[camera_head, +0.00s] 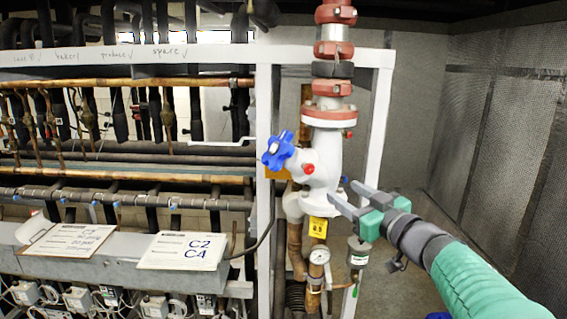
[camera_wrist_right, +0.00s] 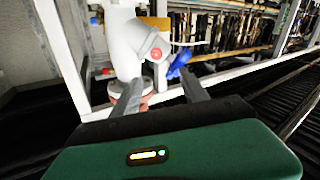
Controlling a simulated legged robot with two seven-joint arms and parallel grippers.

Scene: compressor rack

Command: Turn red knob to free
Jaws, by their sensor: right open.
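A small round red knob (camera_head: 309,169) sits on the side of a white valve body (camera_head: 325,152) on the vertical pipe. It also shows in the right wrist view as a red disc (camera_wrist_right: 156,54), just beyond the fingertips. A blue star-shaped handwheel (camera_head: 278,150) sticks out to the left of the valve. My right gripper (camera_head: 346,193) is open and empty, to the right of and slightly below the red knob. In the wrist view its fingers (camera_wrist_right: 160,82) are spread, with the valve behind them. I see no contact with the knob. My left gripper is not in view.
A white frame post (camera_head: 264,180) stands left of the valve, and another slants behind it. A yellow tag (camera_head: 318,226) and a pressure gauge (camera_head: 319,256) sit below. White sign cards (camera_head: 182,251) lie on the rack's ledge. A grey mesh wall (camera_head: 500,130) is at right.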

